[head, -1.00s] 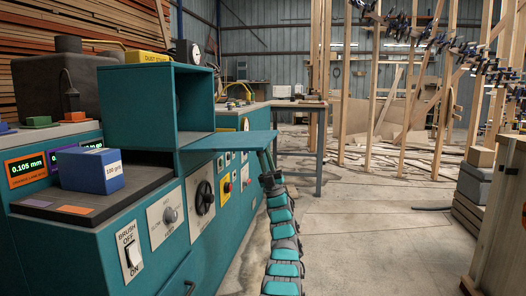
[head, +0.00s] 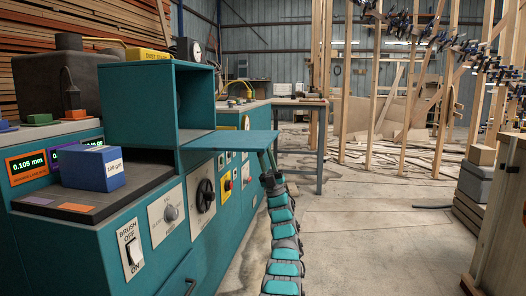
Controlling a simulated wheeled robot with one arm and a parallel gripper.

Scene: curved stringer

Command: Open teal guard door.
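The teal guard box (head: 150,106) stands on the teal machine, its front open onto a dark inside. The teal guard door (head: 230,140) is swung down and sticks out roughly level from the box's lower edge. My arm reaches up from the bottom of the picture to the underside of the door's right end. My gripper (head: 266,160) is at that end, mostly hidden below the door. I cannot tell whether its fingers are closed or touching the door.
A blue grit block (head: 92,168) lies on the dark machine top (head: 105,197). Knobs and a brush switch (head: 131,249) are on the machine front. A table (head: 306,103) stands behind.

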